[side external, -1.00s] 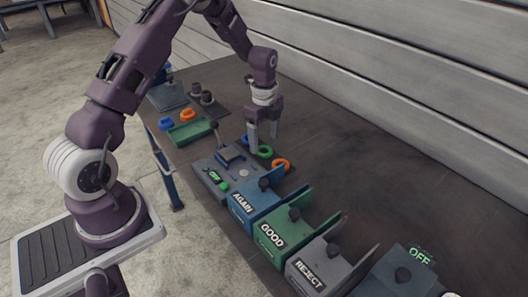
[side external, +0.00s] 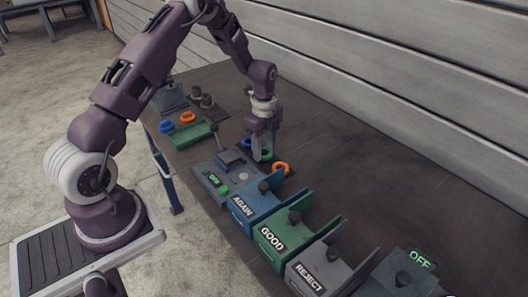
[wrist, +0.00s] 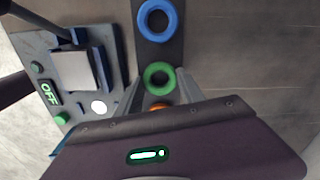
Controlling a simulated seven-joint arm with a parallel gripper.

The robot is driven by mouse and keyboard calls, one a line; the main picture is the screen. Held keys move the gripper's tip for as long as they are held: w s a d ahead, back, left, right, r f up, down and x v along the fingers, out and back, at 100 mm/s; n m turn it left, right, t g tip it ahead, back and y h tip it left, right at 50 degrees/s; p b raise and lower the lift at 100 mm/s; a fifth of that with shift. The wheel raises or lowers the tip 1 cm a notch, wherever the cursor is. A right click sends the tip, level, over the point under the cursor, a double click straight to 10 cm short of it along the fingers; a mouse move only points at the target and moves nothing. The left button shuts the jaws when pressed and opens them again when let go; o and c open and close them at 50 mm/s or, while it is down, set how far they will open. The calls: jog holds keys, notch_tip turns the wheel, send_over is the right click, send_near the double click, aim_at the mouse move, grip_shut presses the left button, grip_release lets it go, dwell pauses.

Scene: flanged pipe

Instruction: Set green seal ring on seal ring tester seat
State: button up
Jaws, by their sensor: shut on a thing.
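The green seal ring (wrist: 158,66) lies on a dark strip between a blue ring (wrist: 158,5) and an orange ring (wrist: 155,107) in the wrist view. My gripper (side external: 262,157) is down at the strip, its fingers on either side of the green ring and shut on it. In the side view the green ring (side external: 267,153) is partly hidden by the fingers. The seal ring tester (side external: 212,178) stands left of the strip. Its display reads OFF. A pale round disc (wrist: 98,107), which looks like its seat, is empty.
Bins marked AGAIN (side external: 243,207), GOOD (side external: 272,240) and REJECT (side external: 310,277) stand in a row in front of the tester.

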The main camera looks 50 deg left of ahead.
notch_tip(320, 180, up, 12)
send_over(244, 176)
notch_tip(244, 176, down, 7)
jog(key=shift+s+r, duration=0.1)
jog(key=shift+r, duration=0.05)
dwell(1.2)
jog(key=shift+f, duration=1.2)
jog(key=shift+f, duration=0.5)
jog(key=o, duration=1.8)
